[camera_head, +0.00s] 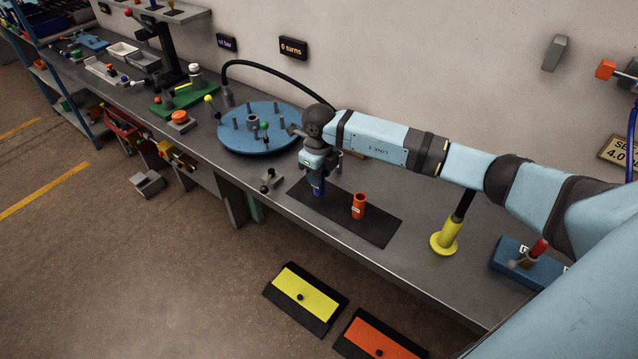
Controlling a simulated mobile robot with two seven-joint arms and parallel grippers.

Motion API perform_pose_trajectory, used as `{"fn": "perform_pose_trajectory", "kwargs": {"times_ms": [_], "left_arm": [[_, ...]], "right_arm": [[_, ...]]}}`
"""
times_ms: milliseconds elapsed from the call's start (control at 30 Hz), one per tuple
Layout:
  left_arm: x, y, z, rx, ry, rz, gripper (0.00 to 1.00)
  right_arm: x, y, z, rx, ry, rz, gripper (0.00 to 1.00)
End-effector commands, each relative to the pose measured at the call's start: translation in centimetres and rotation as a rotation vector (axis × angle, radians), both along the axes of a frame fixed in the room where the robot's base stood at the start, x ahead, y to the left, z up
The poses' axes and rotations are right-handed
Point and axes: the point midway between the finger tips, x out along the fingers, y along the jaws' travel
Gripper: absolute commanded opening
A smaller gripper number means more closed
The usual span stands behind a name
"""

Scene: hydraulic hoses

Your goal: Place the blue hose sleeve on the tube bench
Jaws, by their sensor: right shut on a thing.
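The blue hose sleeve (318,188) is a small dark blue cylinder at the left part of a black mat (376,230) on the long grey bench (300,215). My right gripper (318,178) points down from above and is shut on the sleeve. The arm hides the sleeve's upper part. The sleeve looks upright; I cannot tell whether its lower end touches the mat. An orange sleeve (359,206) with a pale label stands upright on the mat, just right of the blue one. My left gripper is not in view.
A blue round plate with pegs (258,145) lies left of the gripper. A yellow-based post (445,240) and a blue block (510,256) stand to the right. The mat's right part is clear.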

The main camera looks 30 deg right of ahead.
Motion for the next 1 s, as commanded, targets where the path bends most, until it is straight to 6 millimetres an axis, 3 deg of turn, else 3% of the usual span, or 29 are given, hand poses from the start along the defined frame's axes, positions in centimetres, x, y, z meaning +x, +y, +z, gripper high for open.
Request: {"fn": "perform_pose_trajectory", "kwargs": {"times_ms": [400,767,800,867,900,1000], "left_arm": [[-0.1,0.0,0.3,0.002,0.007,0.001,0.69],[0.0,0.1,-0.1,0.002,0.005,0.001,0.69],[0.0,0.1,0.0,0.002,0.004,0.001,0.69],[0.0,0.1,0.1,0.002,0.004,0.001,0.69],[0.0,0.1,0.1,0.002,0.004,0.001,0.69],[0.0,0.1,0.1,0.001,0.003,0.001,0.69]], "right_arm": [[0.0,0.1,-4.4,0.001,0.0,0.001,0.09],[0.0,0.0,-5.0,0.0,-0.001,0.001,0.09],[0.0,0.0,-4.8,0.0,-0.001,0.001,0.39],[0.0,0.0,-4.8,0.0,-0.001,0.001,0.52],[0.0,0.0,-4.8,0.0,-0.001,0.001,0.57],[0.0,0.0,-4.8,0.0,-0.001,0.001,0.57]]}}
